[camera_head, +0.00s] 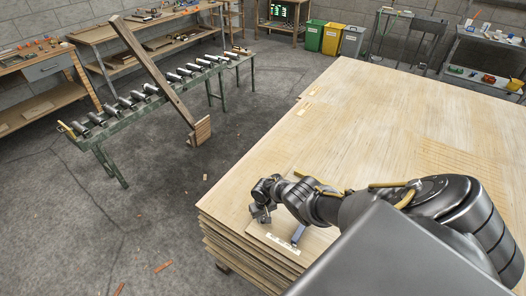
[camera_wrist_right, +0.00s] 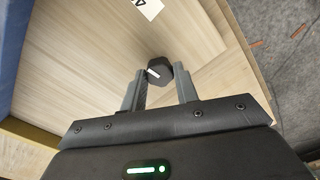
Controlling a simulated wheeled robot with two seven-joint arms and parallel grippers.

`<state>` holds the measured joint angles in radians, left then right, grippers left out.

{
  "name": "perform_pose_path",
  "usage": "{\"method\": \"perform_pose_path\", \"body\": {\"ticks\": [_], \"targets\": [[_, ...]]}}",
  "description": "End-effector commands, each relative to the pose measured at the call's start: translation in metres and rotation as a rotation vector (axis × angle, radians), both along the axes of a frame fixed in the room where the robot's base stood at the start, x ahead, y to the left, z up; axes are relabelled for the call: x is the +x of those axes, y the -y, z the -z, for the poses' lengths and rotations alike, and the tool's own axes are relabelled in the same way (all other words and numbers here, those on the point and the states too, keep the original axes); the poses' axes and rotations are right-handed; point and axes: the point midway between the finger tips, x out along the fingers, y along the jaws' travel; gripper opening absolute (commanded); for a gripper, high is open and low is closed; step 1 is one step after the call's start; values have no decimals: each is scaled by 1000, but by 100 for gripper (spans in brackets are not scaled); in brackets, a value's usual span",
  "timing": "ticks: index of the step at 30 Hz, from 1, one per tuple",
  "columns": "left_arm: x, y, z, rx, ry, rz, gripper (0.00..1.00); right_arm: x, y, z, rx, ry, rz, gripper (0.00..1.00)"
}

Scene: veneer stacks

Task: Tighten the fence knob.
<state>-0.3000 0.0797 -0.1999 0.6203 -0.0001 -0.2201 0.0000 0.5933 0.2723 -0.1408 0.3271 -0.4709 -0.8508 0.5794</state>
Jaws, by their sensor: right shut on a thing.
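The fence knob (camera_wrist_right: 160,71) is a small black knob with a white mark, seen in the right wrist view above pale wood. My right gripper (camera_wrist_right: 159,84) has one finger on each side of it and is shut on it. In the head view my right gripper (camera_head: 262,212) is over the near left corner of the veneer stack (camera_head: 370,125); the knob cannot be made out there. My left gripper is out of view.
A white marked strip (camera_head: 283,243) lies near the stack's front edge. A green roller conveyor (camera_head: 150,95) with a long dark beam (camera_head: 152,70) across it stands at the left. Workbenches and colored bins (camera_head: 332,39) are at the back. The floor between stack and conveyor is mostly clear.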

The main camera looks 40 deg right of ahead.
Motion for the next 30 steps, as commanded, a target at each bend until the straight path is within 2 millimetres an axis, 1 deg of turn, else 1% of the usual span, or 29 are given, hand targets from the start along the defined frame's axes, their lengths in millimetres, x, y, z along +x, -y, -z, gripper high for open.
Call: {"method": "perform_pose_path", "body": {"ticks": [3,9,26,27,30], "targets": [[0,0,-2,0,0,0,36,1,1,-1,0,1,61,7],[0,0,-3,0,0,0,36,1,1,-1,-1,2,124,7],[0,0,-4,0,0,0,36,1,2,-1,-2,4,152,7],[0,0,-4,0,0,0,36,1,2,-1,-2,4,152,34],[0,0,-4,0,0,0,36,1,1,-1,-2,3,151,47]]}}
